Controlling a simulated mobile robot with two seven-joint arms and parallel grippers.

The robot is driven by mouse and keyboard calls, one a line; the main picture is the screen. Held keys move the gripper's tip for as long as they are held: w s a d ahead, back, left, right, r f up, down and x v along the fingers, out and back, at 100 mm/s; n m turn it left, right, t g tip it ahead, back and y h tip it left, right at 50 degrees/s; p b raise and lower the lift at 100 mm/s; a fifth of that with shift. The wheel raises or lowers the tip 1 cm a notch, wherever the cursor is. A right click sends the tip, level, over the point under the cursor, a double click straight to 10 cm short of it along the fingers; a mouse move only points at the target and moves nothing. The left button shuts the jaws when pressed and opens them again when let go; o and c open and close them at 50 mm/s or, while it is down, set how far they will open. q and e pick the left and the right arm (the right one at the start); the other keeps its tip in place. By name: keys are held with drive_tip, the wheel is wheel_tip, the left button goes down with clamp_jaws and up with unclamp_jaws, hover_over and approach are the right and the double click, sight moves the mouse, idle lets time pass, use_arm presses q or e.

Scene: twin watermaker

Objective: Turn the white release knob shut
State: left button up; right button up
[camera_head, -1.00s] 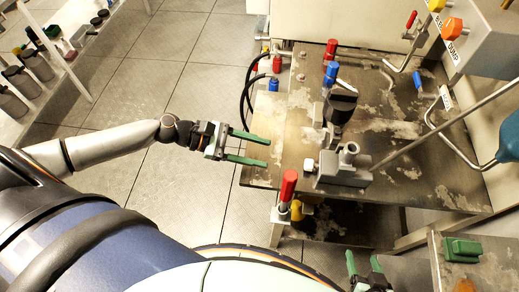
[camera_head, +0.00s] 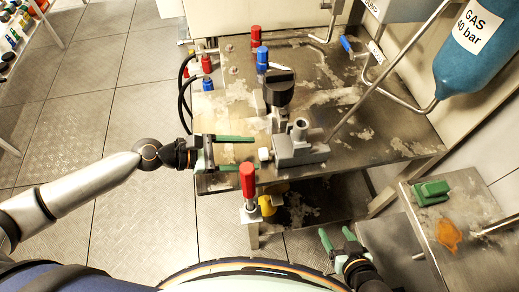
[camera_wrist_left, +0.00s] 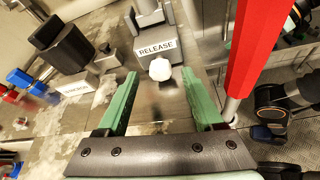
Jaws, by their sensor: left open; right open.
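The white release knob (camera_wrist_left: 160,69) sits on the front of a grey metal block under a RELEASE label (camera_wrist_left: 157,48). In the head view the knob (camera_head: 264,154) shows at the left end of the grey block (camera_head: 300,147) on the bench. My left gripper (camera_head: 254,152) is open, its green fingers pointing at the knob. In the left wrist view the knob lies ahead, between the lines of the fingers (camera_wrist_left: 160,98), with a gap before it. My right gripper (camera_head: 338,238) is open and empty, low at the front, below the bench.
A red-handled post (camera_head: 248,180) stands close beside my left gripper. A green block (camera_head: 431,192) sits on a side table (camera_head: 470,205).

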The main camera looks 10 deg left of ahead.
sight(260, 152)
use_arm(q)
drive_tip(key=shift+x, duration=1.95)
drive_tip(key=shift+c, duration=0.4)
clamp_jaws()
